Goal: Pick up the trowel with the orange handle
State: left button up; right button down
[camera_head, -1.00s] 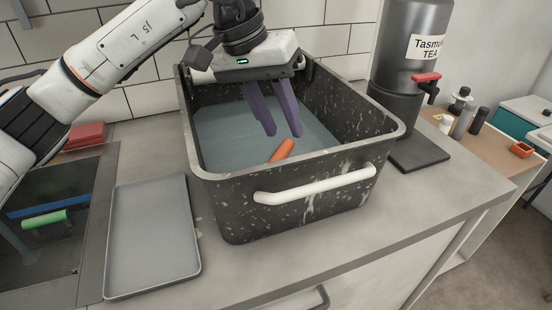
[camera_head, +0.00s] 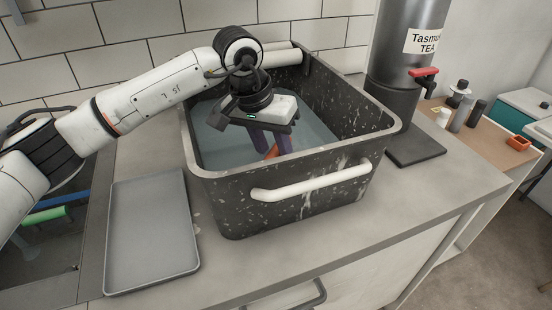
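The trowel's orange handle (camera_head: 271,152) shows inside a dark speckled tub (camera_head: 225,205), low in the grey-blue contents. The rest of the trowel is hidden by the tub's front wall and my gripper. My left gripper (camera_head: 269,148) is down inside the tub, pointing downward. Its two purple fingers are spread apart, with the orange handle showing between them. The fingertips are partly hidden behind the tub's rim, so I cannot tell whether they touch the handle. My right gripper is not in view.
A grey tray (camera_head: 152,235) lies left of the tub. A dark recess at the left holds a green cylinder (camera_head: 45,214). A black tea urn (camera_head: 400,60) with a red tap stands right of the tub. The counter's front right is clear.

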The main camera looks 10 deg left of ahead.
pick_arm(q)
grip_shut()
jog(key=shift+r, duration=0.1)
